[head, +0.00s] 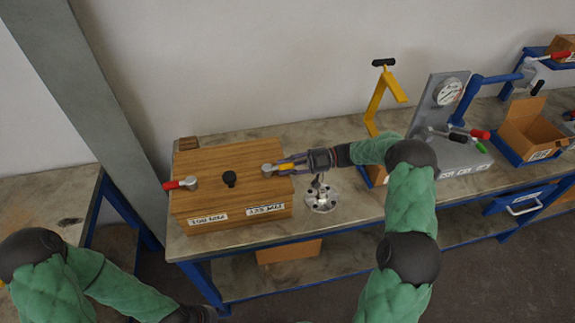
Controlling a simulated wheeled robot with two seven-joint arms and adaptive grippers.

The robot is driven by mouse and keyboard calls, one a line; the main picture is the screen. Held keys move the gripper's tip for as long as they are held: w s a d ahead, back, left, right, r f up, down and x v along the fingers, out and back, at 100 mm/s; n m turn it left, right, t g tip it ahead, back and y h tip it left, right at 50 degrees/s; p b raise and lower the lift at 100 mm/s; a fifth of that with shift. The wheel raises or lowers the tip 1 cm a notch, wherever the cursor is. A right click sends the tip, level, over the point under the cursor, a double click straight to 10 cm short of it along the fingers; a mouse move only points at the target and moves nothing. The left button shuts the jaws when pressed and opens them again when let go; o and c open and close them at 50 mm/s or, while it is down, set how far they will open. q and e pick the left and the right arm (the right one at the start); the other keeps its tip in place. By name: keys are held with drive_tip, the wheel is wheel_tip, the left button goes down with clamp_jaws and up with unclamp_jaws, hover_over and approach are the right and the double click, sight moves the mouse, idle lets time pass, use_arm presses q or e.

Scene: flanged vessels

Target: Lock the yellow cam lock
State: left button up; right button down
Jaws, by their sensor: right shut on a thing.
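The yellow cam lock (284,167) is at the right end of the top of a wooden box (222,158). Its grey pivot sits on the lid and its yellow lever points right, toward my right gripper. My right gripper (292,162) comes in from the right and is shut on the yellow lever, whose outer end is partly hidden by the fingers. My left arm is low at the bottom left, and its gripper is out of the picture.
A red-handled cam lock (182,184) is at the box's left end, and a black knob (230,179) stands mid-lid. A flanged metal part (320,197) stands on the bench below my right wrist. A yellow bracket (379,95) and gauge panel (440,115) stand to the right.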

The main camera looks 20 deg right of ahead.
drive_tip(key=shift+w+r, duration=0.1)
drive_tip(key=shift+r, duration=0.1)
drive_tip(key=c, duration=1.3)
unclamp_jaws()
drive_tip(key=shift+f, duration=0.1)
drive_tip(key=d, duration=0.4)
drive_tip(key=s+d, duration=0.1)
drive_tip(key=d, duration=0.3)
drive_tip(key=s+d, duration=0.1)
drive_tip(key=d, duration=0.3)
